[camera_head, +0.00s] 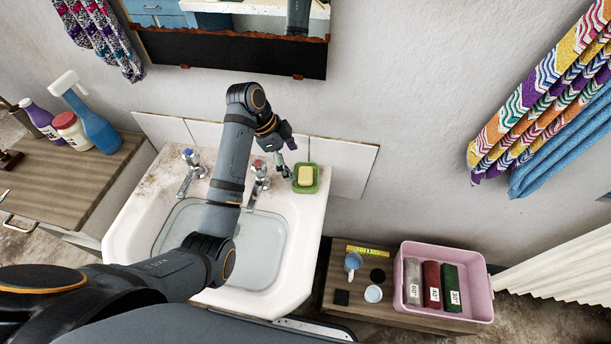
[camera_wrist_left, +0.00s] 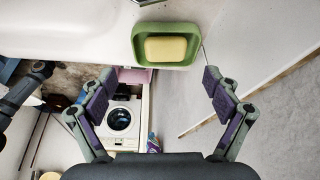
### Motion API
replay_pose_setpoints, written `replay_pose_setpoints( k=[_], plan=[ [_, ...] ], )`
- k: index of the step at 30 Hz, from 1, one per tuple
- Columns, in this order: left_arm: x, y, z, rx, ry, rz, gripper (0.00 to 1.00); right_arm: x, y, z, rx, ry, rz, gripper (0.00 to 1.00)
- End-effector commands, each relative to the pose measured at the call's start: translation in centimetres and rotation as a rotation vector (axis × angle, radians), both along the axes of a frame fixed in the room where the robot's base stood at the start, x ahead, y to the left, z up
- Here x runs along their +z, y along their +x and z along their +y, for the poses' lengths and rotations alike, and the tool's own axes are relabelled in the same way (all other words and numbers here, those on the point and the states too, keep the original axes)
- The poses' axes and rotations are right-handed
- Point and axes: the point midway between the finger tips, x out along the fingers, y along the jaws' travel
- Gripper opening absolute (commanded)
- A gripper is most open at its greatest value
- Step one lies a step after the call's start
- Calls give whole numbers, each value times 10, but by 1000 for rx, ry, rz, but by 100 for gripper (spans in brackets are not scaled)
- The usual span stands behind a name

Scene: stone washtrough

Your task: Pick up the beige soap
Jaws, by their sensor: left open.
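The beige soap (camera_head: 305,174) lies in a green soap dish (camera_head: 315,186) on the right rear corner of the white washtrough (camera_head: 310,219). My left gripper (camera_head: 283,171) is just left of the dish, near the right tap. In the left wrist view the soap (camera_wrist_left: 165,49) sits inside the green dish (camera_wrist_left: 190,30), beyond the fingertips. There my left gripper (camera_wrist_left: 158,85) is open, with its two fingers spread wide and nothing between them. My right gripper is not in view.
Two taps stand at the back of the trough, one (camera_head: 193,158) with a blue top. At left, a blue spray bottle (camera_head: 99,130) stands on a wooden cabinet (camera_head: 75,185). At right, a pink crate (camera_head: 481,286) and small cups sit on a low wooden table (camera_head: 335,305).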

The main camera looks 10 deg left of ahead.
Motion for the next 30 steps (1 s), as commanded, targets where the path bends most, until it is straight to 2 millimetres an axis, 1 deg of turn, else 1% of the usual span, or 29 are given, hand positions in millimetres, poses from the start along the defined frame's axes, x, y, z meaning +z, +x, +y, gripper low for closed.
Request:
replay_pose_setpoints(
  k=[1,3,6,8,9,11,15,19,23,24,25,30],
  plan=[
    [-5,0,-4,0,-3,3,89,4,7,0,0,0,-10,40],
    [-11,1,-6,0,0,0,89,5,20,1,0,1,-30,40],
    [-14,2,-7,-1,0,0,89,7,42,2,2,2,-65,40],
    [-19,3,-9,-1,-1,3,89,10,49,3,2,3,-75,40],
    [-24,5,-11,-1,-2,4,89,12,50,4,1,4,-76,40],
    [-34,8,-14,-1,-1,4,89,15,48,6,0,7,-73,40],
    [-55,11,-22,-1,0,2,89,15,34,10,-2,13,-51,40],
    [-61,12,-24,-1,0,-1,89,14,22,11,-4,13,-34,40],
    [-61,12,-23,-1,1,-1,89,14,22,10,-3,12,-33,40],
    [-61,12,-23,-1,1,-1,87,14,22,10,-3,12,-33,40],
    [-61,12,-23,-1,1,-1,83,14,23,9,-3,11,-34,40],
    [-61,12,-23,-1,1,-1,60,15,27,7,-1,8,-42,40]
  ],
)
